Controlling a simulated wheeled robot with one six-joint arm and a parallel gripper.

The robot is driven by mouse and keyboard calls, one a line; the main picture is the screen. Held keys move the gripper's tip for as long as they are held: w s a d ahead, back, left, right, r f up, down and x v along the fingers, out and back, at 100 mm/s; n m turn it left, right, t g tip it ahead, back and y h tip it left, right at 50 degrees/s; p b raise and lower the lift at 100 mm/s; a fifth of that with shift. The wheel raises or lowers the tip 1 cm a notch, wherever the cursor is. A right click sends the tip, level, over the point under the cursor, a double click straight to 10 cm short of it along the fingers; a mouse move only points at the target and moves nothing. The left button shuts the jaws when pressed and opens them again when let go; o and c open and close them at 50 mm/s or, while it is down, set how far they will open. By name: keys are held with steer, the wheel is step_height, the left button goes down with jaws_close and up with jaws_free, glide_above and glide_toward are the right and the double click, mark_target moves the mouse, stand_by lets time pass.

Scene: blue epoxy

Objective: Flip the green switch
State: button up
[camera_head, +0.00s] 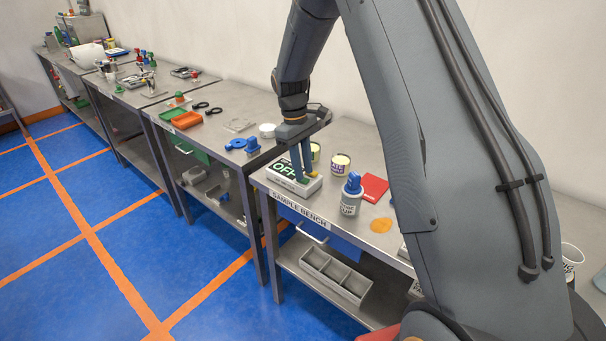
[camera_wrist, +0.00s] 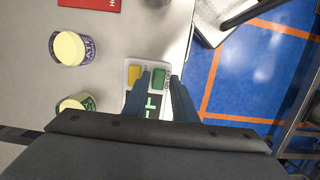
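A white switch box (camera_head: 296,190) with a green and white label reading OFF stands on the sample bench (camera_head: 335,213). In the wrist view the box (camera_wrist: 128,66) carries a yellow switch (camera_wrist: 134,74) and a green switch (camera_wrist: 159,76) side by side. My gripper (camera_head: 303,178) points down over the box, with its tips close above the switch end. In the wrist view my gripper (camera_wrist: 160,75) has its two fingers apart, with the green switch showing between the tips. Whether a finger touches the switch I cannot tell. The fingers hide part of the label.
Labelled cans (camera_head: 340,164) stand behind the box. A bottle with a blue top (camera_head: 352,195), a red booklet (camera_head: 374,187) and an orange spill (camera_head: 381,225) are to its right. A grey divided tray (camera_head: 336,274) sits on the lower shelf. More benches extend left.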

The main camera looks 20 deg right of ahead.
steer(key=r, duration=0.2)
steer(key=r+b, duration=0.1)
steer(key=r, duration=0.2)
steer(key=shift+w+a+r+b, duration=0.3)
steer(key=shift+w+r, duration=0.05)
steer(key=s+f+m+t+y+b, duration=0.1)
steer(key=s+m, duration=0.6)
steer(key=s, duration=1.9)
steer(key=shift+s+d+f+t+b, duration=0.15)
steer(key=shift+d+f+t+b, duration=0.15)
steer(key=shift+f+t, duration=0.55)
steer(key=shift+r, duration=0.2)
